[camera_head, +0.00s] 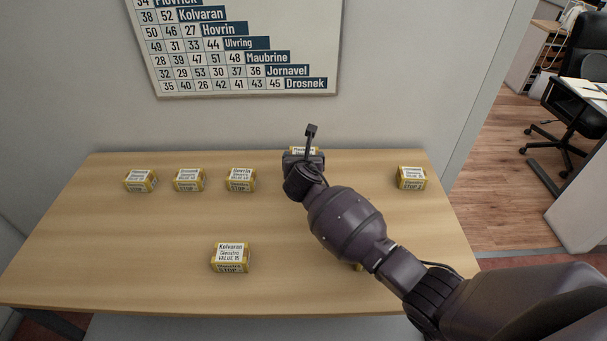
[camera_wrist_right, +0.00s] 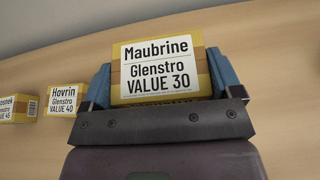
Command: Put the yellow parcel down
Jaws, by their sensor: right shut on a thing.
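My right gripper (camera_head: 303,153) is at the back of the counter, shut on a yellow parcel (camera_head: 304,149). In the head view the gripper hides most of this parcel. In the right wrist view the parcel (camera_wrist_right: 160,70) sits between the two blue fingers of the gripper (camera_wrist_right: 160,85). Its white label reads Maubrine, Glenstro, VALUE 30. I cannot tell whether its underside touches the wooden counter (camera_head: 150,230). My left gripper is not in view.
Three similar parcels stand in a row to the left: one (camera_head: 140,181), another (camera_head: 189,180) and the Hovrin one (camera_head: 240,180). Another (camera_head: 411,178) stands at the right. The Kolvaran parcel (camera_head: 230,257) is in front. A chart (camera_head: 240,60) hangs behind.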

